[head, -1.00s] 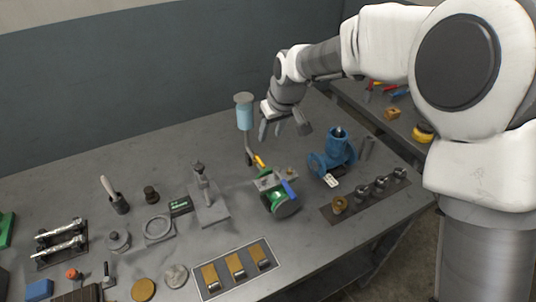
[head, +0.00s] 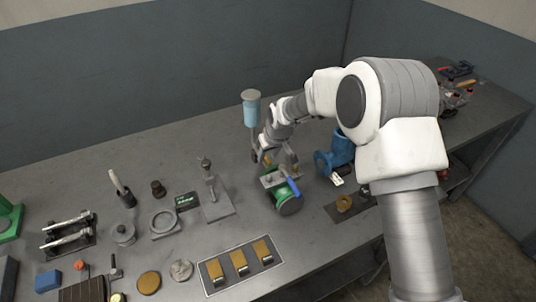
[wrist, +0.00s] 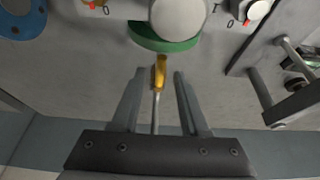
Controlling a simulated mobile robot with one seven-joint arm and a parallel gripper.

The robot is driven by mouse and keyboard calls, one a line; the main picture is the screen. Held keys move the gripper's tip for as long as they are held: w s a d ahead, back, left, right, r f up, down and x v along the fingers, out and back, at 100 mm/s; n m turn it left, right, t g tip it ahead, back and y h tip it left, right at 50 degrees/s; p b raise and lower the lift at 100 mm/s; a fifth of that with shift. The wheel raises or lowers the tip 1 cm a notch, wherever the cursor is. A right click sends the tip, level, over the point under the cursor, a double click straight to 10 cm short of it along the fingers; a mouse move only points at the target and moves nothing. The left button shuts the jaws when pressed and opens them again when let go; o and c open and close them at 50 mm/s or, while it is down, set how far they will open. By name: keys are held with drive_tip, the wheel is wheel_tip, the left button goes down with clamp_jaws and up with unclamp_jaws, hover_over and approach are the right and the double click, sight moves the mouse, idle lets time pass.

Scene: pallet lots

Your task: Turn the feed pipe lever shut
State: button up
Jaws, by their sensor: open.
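A lever with a yellow grip (wrist: 160,72) and a thin metal rod shows in the wrist view, lying lengthwise between the two fingers of my gripper (wrist: 159,73). The fingers stand apart with a gap on each side of it. In the head view my gripper (head: 277,160) is low over the bench, beside the light blue cylinder (head: 251,112), and largely covers the yellow lever. Just in front is a green valve (head: 289,204) with a blue lever (head: 288,182); its green rim (wrist: 165,43) shows beyond the fingertips in the wrist view.
A blue pump-like body (head: 341,150) stands close on the right. A grey stand (head: 213,195) is to the left. A tray with yellow blocks (head: 221,284) lies in front.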

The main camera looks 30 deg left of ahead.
clamp_jaws()
drive_tip(key=shift+s+a+f+b, duration=0.1)
drive_tip(key=shift+f+b, duration=0.05)
drive_tip(key=shift+b, duration=0.15)
idle(0.4)
drive_tip(key=shift+s+a+m+t+h+b, duration=0.15)
drive_tip(key=shift+a+m+h+b, duration=0.6)
drive_tip(key=shift+m, duration=2.1)
drive_tip(key=shift+s+a+m+t+h+b, duration=0.15)
drive_tip(key=shift+a+m+h, duration=1.05)
drive_tip(key=shift+m, duration=1.7)
drive_tip(key=shift+a+m+t+h+b, duration=0.1)
drive_tip(key=shift+a+m+h+b, duration=0.65)
drive_tip(key=shift+m, duration=2.1)
drive_tip(key=shift+a+h+p, duration=0.2)
drive_tip(key=shift+h+p, duration=0.1)
